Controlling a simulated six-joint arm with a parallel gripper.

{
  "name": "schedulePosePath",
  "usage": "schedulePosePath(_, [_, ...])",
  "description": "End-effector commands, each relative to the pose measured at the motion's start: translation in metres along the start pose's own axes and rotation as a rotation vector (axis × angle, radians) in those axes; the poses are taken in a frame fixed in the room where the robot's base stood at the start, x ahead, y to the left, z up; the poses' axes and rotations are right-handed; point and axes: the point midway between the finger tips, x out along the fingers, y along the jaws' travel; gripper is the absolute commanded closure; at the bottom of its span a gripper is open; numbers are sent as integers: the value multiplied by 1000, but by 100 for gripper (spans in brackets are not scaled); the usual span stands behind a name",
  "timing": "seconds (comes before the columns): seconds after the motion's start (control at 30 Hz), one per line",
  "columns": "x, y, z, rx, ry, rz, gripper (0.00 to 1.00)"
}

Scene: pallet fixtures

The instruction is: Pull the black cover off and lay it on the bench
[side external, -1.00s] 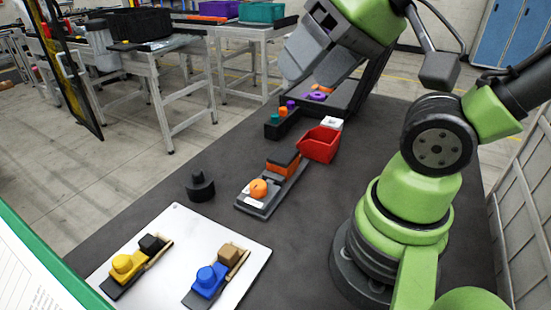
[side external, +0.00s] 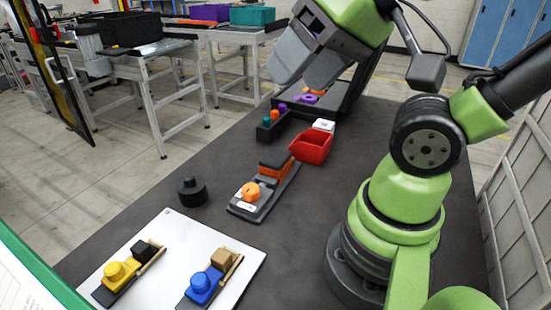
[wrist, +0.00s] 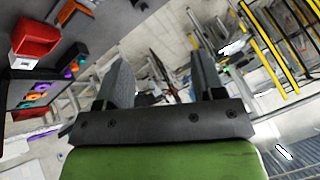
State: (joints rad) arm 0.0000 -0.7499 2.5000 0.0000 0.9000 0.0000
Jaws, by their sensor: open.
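A grey fixture (side external: 240,210) stands mid-bench. It carries an orange round knob (side external: 250,191) at its near end and an orange block (side external: 272,172) at its far end. A flat black piece (side external: 275,161) lies on top of the orange block; it looks like the black cover. My gripper (side external: 305,62) is raised beyond the fixture, well apart from it, above the far end of the bench. Its two fingers are apart and nothing shows between them in the wrist view (wrist: 162,85). The fixture is not clearly visible in the wrist view.
A red bin (side external: 311,148) stands close behind the fixture. A dark holder with coloured pegs (side external: 272,127) is farther back. A black round part (side external: 191,191) sits on bare bench at left. A white plate (side external: 170,260) with yellow and blue assemblies lies in front. Bench (side external: 225,165) around the fixture is partly clear.

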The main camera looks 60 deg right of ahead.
Motion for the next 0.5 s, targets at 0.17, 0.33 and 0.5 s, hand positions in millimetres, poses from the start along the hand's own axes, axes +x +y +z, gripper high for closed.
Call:
schedulePosePath(0.17, [0,0,-1,-1,-2,3,19])
schedulePosePath(0.33, [12,7,-18,-29,-40,66,0])
schedulePosePath(0.5, [44,33,-53,-107,-145,185,0])
